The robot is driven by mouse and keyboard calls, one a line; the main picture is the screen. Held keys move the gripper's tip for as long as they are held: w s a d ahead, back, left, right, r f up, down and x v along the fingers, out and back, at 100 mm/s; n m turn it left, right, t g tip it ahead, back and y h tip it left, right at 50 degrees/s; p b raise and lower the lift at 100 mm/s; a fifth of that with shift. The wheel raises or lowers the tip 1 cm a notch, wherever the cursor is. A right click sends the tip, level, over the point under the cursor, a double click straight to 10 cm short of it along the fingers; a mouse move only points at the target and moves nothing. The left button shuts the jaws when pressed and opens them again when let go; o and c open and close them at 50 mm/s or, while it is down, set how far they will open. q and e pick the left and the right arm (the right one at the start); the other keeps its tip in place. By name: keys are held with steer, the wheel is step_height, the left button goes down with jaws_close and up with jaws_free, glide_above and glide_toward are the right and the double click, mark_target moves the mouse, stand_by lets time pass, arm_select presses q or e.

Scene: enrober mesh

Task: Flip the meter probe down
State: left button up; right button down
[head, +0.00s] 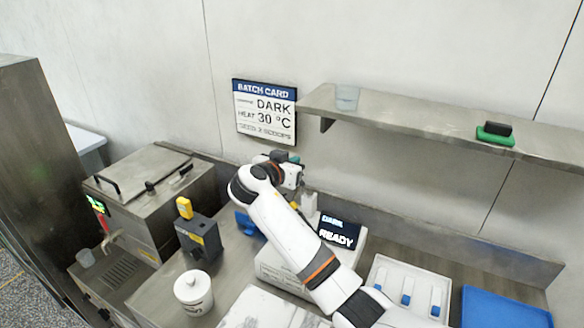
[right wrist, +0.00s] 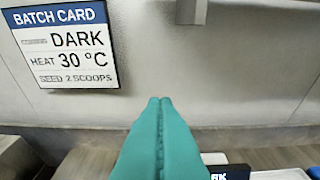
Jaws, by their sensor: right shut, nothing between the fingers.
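The meter appears to be the white box (head: 275,268) with a tilted dark screen (head: 339,232) reading DARK and READY. My right arm crosses in front of it and hides part of it. A small pale upright piece (head: 309,203) shows just behind the arm, beside the screen. I cannot tell whether it is the probe. My right gripper (head: 294,158) is raised near the back wall, above and behind the box. Its teal fingers (right wrist: 160,102) are shut and empty in the right wrist view. The screen's top edge (right wrist: 230,172) shows at the bottom there. My left gripper is not in view.
A batch card (head: 265,112) hangs on the wall. A shelf (head: 420,120) juts out at right. A steel machine (head: 150,190), a dark box (head: 198,240) with a yellow top, and a white jar (head: 193,292) stand left. A white tray (head: 382,272) and blue tray (head: 505,308) lie right.

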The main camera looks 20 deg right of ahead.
steer(key=shift+w+d+p, duration=0.4)
steer(key=shift+w+d, duration=0.2)
steer(key=shift+d, duration=0.25)
steer(key=f, duration=0.1)
steer(key=s+a+f+p, duration=0.1)
steer(key=a+f+p, duration=0.1)
steer(key=f, duration=0.1)
steer(key=shift+s, duration=0.25)
